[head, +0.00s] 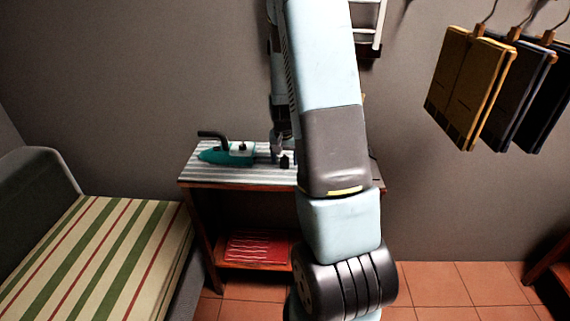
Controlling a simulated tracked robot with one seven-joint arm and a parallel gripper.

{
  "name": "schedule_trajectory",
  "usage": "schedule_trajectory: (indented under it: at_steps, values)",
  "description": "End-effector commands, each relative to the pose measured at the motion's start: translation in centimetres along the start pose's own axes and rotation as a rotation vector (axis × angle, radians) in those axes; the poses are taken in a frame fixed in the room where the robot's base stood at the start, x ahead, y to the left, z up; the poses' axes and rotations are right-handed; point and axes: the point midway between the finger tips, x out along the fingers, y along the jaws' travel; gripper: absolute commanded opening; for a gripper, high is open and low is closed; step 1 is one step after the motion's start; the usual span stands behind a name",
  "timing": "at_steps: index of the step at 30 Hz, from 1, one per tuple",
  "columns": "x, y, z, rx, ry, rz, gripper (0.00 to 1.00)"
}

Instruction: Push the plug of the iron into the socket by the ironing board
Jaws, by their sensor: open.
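The teal iron (228,153) with a dark handle rests on the striped top of the ironing board (205,174), its tip pointing left. My gripper (282,151) is just right of the iron, low over the board and partly behind my own arm. A small black piece (285,161), which looks like the plug, is at or just below the fingertips; I cannot tell whether they touch it. The fingers are small and dark here, but they appear open. I cannot make out the socket; my arm hides the right part of the board.
A bed (95,255) with a striped cover stands at the left. A folded red cloth (256,248) lies on the board's lower shelf. Folded trousers (466,90) hang at the upper right. A white rack (368,30) is on the wall behind my arm.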

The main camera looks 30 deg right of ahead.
Motion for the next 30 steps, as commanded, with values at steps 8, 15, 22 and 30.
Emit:
schedule_trajectory:
  at_steps: [8,15,22,30]
  values:
    - [0.78,0.01,0.0,0.0,0.0,0.0,0.66]
    - [0.77,0.03,-0.01,0.001,0.0,0.0,0.63]
    - [0.76,0.04,-0.01,0.001,0.0,0.0,0.41]
    - [0.76,0.05,-0.01,0.001,0.0,0.0,0.15]
